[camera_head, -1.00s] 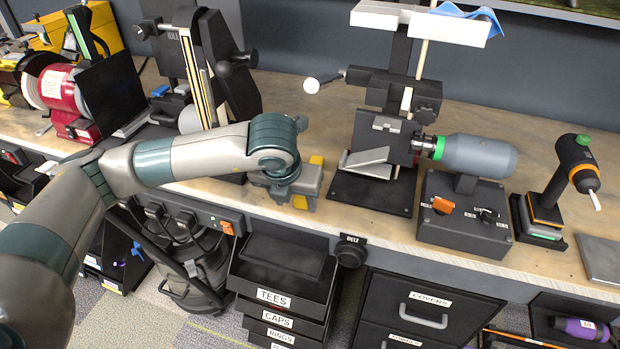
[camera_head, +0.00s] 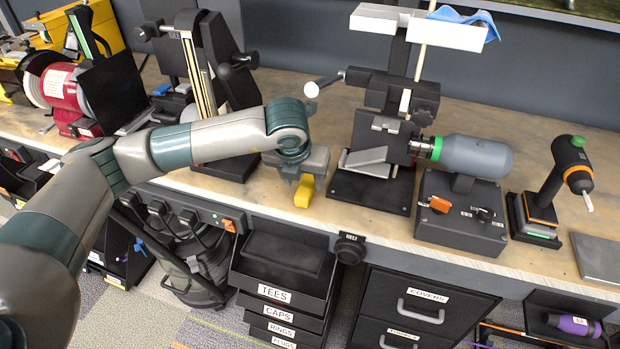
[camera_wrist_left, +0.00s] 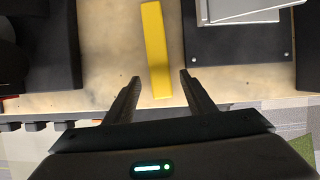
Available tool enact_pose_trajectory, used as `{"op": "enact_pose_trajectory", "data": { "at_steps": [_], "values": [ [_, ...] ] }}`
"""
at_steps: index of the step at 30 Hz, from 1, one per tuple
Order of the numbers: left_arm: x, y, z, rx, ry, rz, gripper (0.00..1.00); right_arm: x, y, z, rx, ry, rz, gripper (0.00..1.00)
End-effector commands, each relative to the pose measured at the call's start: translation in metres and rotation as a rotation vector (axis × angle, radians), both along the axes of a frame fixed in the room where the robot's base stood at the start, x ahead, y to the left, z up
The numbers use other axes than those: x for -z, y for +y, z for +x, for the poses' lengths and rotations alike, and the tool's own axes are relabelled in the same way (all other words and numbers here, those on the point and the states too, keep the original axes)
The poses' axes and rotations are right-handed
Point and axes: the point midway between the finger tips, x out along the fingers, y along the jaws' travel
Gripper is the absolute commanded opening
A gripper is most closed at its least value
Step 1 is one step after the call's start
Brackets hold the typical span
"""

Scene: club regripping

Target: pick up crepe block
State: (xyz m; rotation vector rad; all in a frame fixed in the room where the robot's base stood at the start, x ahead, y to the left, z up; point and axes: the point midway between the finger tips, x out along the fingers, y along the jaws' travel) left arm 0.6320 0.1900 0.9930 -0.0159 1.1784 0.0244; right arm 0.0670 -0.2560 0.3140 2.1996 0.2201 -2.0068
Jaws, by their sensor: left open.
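The crepe block, which I take to be the yellow bar (camera_head: 304,191), lies on the wooden bench near its front edge. In the left wrist view the yellow bar (camera_wrist_left: 154,48) is long and narrow, with its near end between the fingertips. My left gripper (camera_wrist_left: 158,80) is open, one finger on each side of the bar, with gaps on both sides; no contact shows. In the head view my left gripper (camera_head: 298,178) is above the bar and hides part of it. My right gripper is not in view.
A dark machine base (camera_head: 371,189) stands just right of the bar; its plate (camera_wrist_left: 238,60) is close to the right finger. A black sander (camera_head: 217,90) stands to the left. A grey motor (camera_head: 472,157) is further right. The bench front edge (camera_head: 390,232) is close.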

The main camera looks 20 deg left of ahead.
Motion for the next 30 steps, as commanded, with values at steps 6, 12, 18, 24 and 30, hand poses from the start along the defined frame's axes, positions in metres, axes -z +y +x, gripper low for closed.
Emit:
{"op": "enact_pose_trajectory", "data": {
  "at_steps": [6,12,18,24,30],
  "values": [
    [-0.004,0.001,0.029,-0.003,0.000,0.000,0.50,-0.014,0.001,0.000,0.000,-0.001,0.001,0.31],
    [0.018,0.001,0.035,-0.001,0.003,0.000,0.50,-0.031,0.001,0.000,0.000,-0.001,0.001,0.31],
    [0.027,0.001,0.038,-0.001,0.000,0.001,0.50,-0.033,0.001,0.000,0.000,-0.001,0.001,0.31],
    [0.028,0.001,0.038,-0.001,0.000,0.000,0.50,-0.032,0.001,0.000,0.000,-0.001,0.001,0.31],
    [0.028,0.001,0.038,-0.001,0.000,0.000,0.50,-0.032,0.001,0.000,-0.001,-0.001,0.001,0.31]
  ]
}}
